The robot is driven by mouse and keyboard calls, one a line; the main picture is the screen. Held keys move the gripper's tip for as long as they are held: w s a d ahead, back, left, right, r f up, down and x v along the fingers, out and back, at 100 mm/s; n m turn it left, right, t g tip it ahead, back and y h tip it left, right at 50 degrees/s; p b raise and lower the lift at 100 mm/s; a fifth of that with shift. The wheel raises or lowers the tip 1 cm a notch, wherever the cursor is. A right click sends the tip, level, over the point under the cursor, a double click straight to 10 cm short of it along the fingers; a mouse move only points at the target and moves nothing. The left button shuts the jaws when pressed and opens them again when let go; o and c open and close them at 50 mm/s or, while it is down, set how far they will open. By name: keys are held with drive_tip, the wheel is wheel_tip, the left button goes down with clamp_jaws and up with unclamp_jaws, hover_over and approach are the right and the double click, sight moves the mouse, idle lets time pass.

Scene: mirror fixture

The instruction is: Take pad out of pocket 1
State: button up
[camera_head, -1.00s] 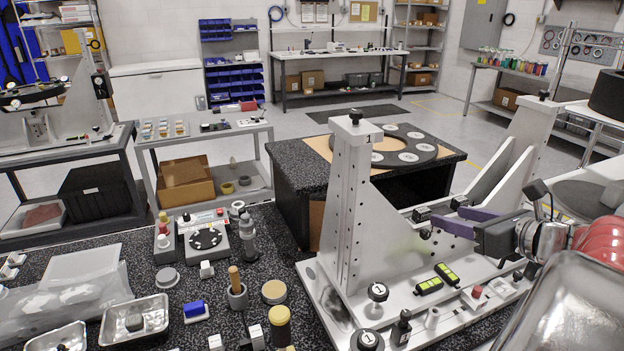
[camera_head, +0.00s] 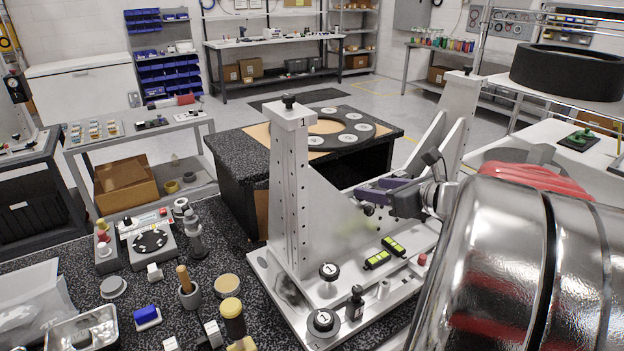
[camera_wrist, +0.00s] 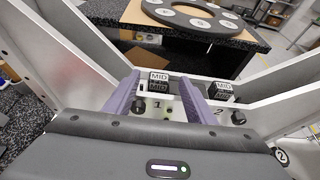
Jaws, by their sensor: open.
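A black pad with a white MID label (camera_wrist: 159,80) sits at pocket 1 of the fixture, above the printed 1 in the wrist view. My gripper (camera_wrist: 158,88) is open, with one purple finger to each side of this pad. I cannot tell whether the fingers touch it. A similar MID pad (camera_wrist: 223,90) sits at pocket 2, right of my right finger. In the head view my gripper (camera_head: 372,192) is by the white fixture (camera_head: 291,200), behind its upright marked 1, and hides the pads.
Fixture walls flank my gripper in the wrist view. A dark ring with white discs (camera_head: 340,131) lies on the table behind. Small tools and trays crowd the bench at left.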

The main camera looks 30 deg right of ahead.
drive_tip(key=shift+x, duration=1.4)
drive_tip(key=c, duration=1.1)
drive_tip(key=shift+r, duration=0.15)
wheel_tip(320, 180, up, 10)
drive_tip(key=shift+f, duration=0.1)
